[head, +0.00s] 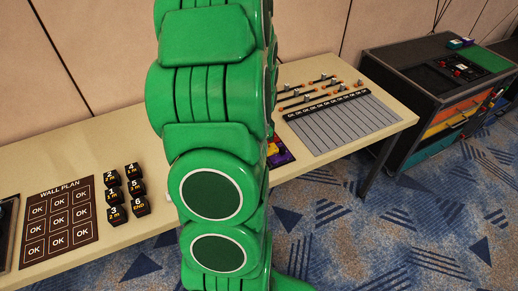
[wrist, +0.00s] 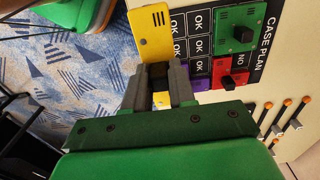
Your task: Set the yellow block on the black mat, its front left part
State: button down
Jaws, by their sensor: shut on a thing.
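The yellow block (wrist: 152,32) is a flat plate with small slots, at the top middle of the wrist view. My gripper (wrist: 162,82) is shut on its dark grip part, just below the plate in the picture. The block overlaps the edge of the CASE PLAN board; whether it touches the board I cannot tell. In the head view my green arm hides the gripper, and only a bit of yellow and purple shows beside it. A dark mat-like area (head: 430,82) lies on the left of the black cabinet's top; whether it is the black mat I cannot tell.
The cabinet (head: 395,112) stands right of the table (head: 398,113), with small items on top. Patterned carpet lies in front.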

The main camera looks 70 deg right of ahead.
jog(key=shift+w+d+f, duration=0.45)
jog(key=shift+d+f, duration=0.7)
jog(key=shift+d, duration=0.1)
jog(key=shift+w+d+f, duration=0.4)
jog(key=shift+d+f, duration=0.8)
jog(key=shift+d, duration=0.1)
jog(key=shift+w+d+f, duration=0.45)
jog(key=shift+d+f, duration=0.7)
jog(key=shift+d, duration=0.1)
jog(key=shift+d+f, duration=0.1)
jog(key=shift+f, duration=1.6)
jog(key=shift+f, duration=0.1)
jog(key=c, duration=1)
grip_release()
jog(key=shift+o, duration=0.2)
notch_tip(320, 180, up, 12)
